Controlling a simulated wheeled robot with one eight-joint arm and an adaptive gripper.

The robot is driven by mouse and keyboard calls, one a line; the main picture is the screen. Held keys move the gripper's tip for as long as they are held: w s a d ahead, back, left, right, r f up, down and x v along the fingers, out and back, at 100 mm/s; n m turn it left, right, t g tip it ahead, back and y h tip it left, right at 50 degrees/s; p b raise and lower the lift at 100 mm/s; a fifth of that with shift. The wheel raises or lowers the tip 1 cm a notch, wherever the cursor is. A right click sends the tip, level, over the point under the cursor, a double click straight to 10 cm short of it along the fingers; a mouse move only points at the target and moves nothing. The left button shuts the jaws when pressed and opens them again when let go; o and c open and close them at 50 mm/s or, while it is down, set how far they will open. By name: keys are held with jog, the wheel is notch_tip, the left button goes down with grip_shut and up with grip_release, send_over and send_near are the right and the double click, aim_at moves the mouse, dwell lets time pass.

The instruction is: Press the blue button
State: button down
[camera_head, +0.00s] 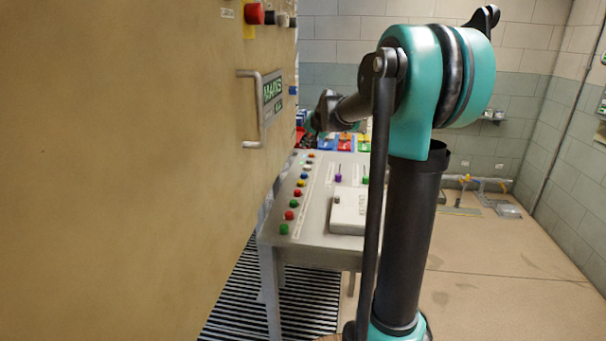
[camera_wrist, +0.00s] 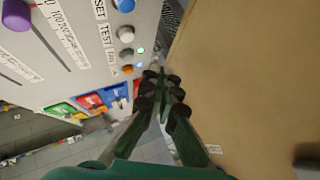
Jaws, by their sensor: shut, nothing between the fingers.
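A blue button (camera_wrist: 125,5) shows at the top edge of the wrist view, partly cut off, on the grey sloped console (camera_wrist: 85,60). In the head view, the row of coloured buttons runs along the console's left edge, too small at the far end to tell apart well.
A tan cabinet (camera_head: 120,170) with a handle (camera_head: 260,110) fills the left of the head view and stands close beside my gripper in the wrist view. Coloured bins (camera_wrist: 90,100) lie beyond the console.

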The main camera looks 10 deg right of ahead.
aim_at(305, 174)
jog(key=shift+f, duration=0.1)
jog(key=shift+f, duration=4.3)
jog(key=shift+f, duration=0.15)
jog(key=shift+f, duration=0.25)
jog(key=shift+f, duration=0.5)
jog(key=shift+r, duration=0.9)
